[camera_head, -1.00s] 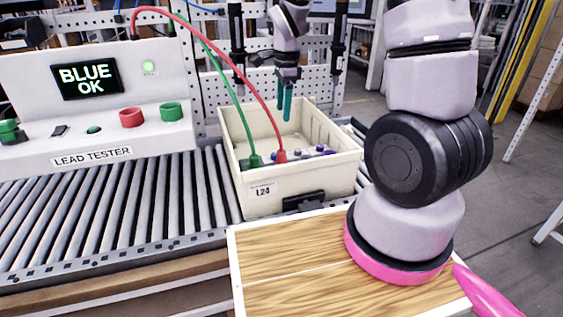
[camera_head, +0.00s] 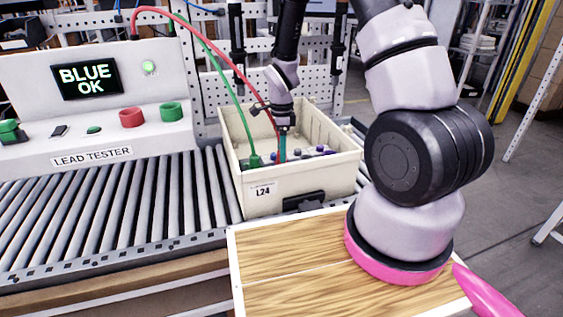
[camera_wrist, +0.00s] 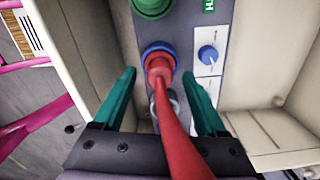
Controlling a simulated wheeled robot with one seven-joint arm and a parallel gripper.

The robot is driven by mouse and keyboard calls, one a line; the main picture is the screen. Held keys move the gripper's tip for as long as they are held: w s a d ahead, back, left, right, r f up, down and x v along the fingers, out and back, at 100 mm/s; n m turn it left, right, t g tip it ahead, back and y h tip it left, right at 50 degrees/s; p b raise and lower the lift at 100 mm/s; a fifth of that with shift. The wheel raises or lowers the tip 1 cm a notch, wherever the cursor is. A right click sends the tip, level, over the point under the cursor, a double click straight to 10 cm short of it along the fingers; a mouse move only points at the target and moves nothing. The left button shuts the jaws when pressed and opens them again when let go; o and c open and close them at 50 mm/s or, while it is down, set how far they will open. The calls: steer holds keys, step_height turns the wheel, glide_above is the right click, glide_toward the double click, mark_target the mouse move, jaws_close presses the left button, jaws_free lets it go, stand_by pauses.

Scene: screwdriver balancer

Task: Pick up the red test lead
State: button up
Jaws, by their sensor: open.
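In the wrist view the red lead (camera_wrist: 178,120) runs down to a red plug seated in a blue-ringed socket on a grey panel. My gripper, with teal fingers, also shows there (camera_wrist: 163,103). It is open, with one finger on each side of the lead.
A green lead (camera_head: 230,90) plugs in to the left of the red one. A blue knob (camera_wrist: 208,55) sits right of the red plug. The bin walls rise around the panel. The lead tester (camera_head: 92,157) reads "BLUE OK". Rollers (camera_head: 120,205) lie left of the bin.

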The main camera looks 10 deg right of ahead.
steer(key=shift+f, duration=0.75)
jaws_close()
step_height(320, 180, up, 10)
steer(key=shift+r, duration=0.1)
